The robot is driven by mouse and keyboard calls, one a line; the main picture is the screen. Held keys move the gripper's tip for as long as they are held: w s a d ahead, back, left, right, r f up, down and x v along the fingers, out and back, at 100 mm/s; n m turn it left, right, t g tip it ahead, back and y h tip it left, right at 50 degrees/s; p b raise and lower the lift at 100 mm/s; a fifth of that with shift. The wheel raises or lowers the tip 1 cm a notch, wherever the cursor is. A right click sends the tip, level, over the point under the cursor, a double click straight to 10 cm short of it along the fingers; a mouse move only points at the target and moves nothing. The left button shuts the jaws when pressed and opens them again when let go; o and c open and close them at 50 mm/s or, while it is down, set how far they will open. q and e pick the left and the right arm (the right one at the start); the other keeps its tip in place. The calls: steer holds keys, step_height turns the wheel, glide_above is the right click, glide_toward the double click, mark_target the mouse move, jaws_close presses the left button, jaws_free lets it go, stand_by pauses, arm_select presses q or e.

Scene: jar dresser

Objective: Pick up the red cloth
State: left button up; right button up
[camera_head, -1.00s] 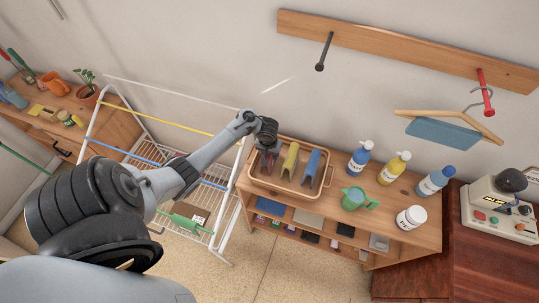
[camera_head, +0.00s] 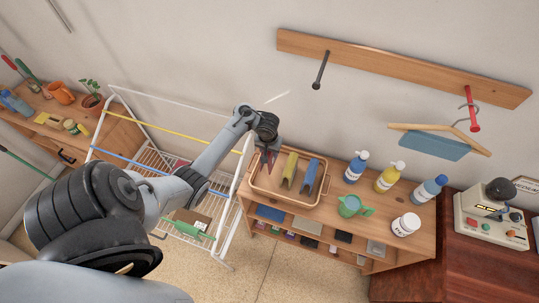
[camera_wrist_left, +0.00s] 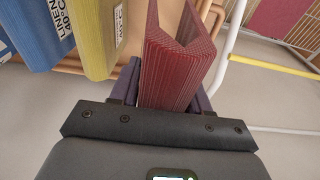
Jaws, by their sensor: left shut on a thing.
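The red cloth (camera_wrist_left: 178,62) is folded and ribbed. In the left wrist view it sits between the fingers of my left gripper (camera_wrist_left: 165,92), which is shut on it. In the head view my left gripper (camera_head: 267,152) is at the left end of the wooden tray (camera_head: 287,199), and only a little of the red cloth (camera_head: 268,158) shows beneath the wrist. The yellow cloth (camera_head: 290,168) and the blue cloth (camera_head: 309,178) stand in the tray to its right. Whether the red cloth touches the tray floor is hidden. My right gripper is not in view.
A white drying rack (camera_head: 232,215) with coloured bars stands close to the left of the tray. A green watering can (camera_head: 350,206), several bottles and a white jar (camera_head: 406,224) stand on the dresser top to the right. A wooden rail with hooks (camera_head: 400,66) is on the wall.

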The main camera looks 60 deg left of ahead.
arm_select(q)
step_height(320, 180, up, 8)
steer(key=p, duration=0.4)
steer(key=shift+f, duration=0.15)
steer(key=shift+w+f+b, duration=0.2)
steer(key=shift+w+b, duration=0.15)
steer(key=shift+b, duration=0.25)
steer(key=shift+w+r, duration=0.1)
steer(key=shift+r, duration=0.4)
steer(key=shift+s+r, duration=0.25)
steer(key=shift+s, duration=0.2)
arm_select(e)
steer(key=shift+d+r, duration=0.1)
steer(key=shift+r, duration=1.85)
